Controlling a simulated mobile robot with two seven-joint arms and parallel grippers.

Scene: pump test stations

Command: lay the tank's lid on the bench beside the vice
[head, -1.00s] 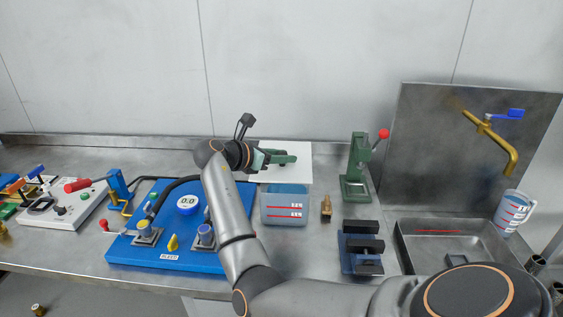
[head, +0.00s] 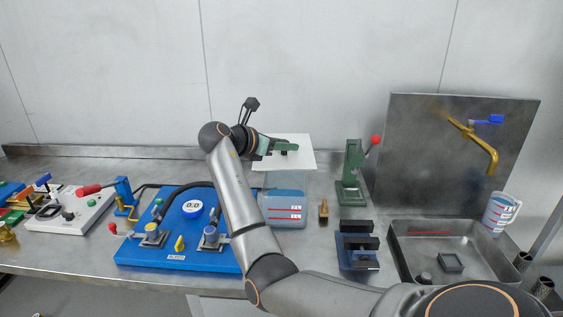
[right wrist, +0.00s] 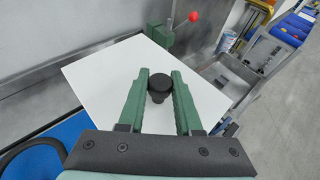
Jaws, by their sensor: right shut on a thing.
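The tank (head: 285,209) is a clear box with bluish liquid and red level lines, standing mid-bench in the head view. Its lid (head: 302,158) is a white square plate with a black knob, held level above the back of the tank, apart from the bench. My right gripper (head: 288,148) is shut on the lid's knob. In the right wrist view the green fingers (right wrist: 160,88) flank the black knob on the white lid (right wrist: 105,85). The vice (head: 358,246) is dark blue with black jaws, right of the tank. My left gripper is not in view.
A green press (head: 352,178) with a red ball stands behind the vice. A small brass-coloured piece (head: 324,210) stands between tank and vice. A blue pump board (head: 185,250) lies left, a sink (head: 410,245) right. Bare bench (head: 312,255) shows left of the vice.

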